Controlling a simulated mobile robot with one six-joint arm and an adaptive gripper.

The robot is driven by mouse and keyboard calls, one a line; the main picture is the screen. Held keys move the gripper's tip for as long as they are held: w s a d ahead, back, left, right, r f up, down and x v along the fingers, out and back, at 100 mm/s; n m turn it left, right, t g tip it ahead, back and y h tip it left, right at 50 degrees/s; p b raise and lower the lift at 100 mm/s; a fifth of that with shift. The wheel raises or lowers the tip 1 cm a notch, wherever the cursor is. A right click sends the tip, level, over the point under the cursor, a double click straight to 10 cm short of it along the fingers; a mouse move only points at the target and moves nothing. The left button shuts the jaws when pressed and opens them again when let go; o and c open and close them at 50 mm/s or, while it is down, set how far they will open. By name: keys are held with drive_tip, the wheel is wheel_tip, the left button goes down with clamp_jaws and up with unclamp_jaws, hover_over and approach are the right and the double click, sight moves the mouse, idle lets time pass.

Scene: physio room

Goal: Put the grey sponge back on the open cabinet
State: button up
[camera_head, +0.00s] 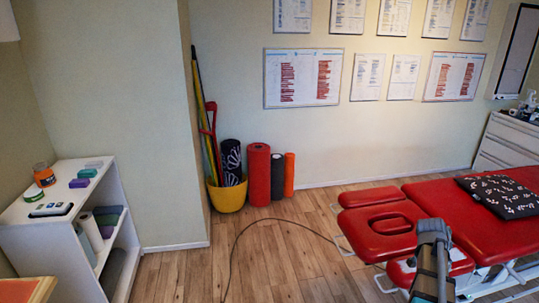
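The open cabinet (63,239) is a white unit with open shelves at the left. On its top, towards the back, lies a small light grey block (94,164); I cannot tell whether it is the grey sponge. A green block (87,173) and a purple block (79,183) lie in front of it. Folded grey links of my arm rise at the lower right, in front of the red treatment table (488,221). My gripper does not show, so I cannot see whether it holds anything.
An orange jar (44,176) and a small tray (51,210) share the cabinet top. The shelves hold rolls and blocks. A yellow bucket (227,196) and a red roll (258,175) stand by the wall. A dark cable crosses the otherwise clear wooden floor (182,280).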

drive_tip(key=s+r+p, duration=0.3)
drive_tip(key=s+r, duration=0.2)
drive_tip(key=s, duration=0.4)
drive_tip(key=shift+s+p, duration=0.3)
drive_tip(key=shift+p, duration=0.1)
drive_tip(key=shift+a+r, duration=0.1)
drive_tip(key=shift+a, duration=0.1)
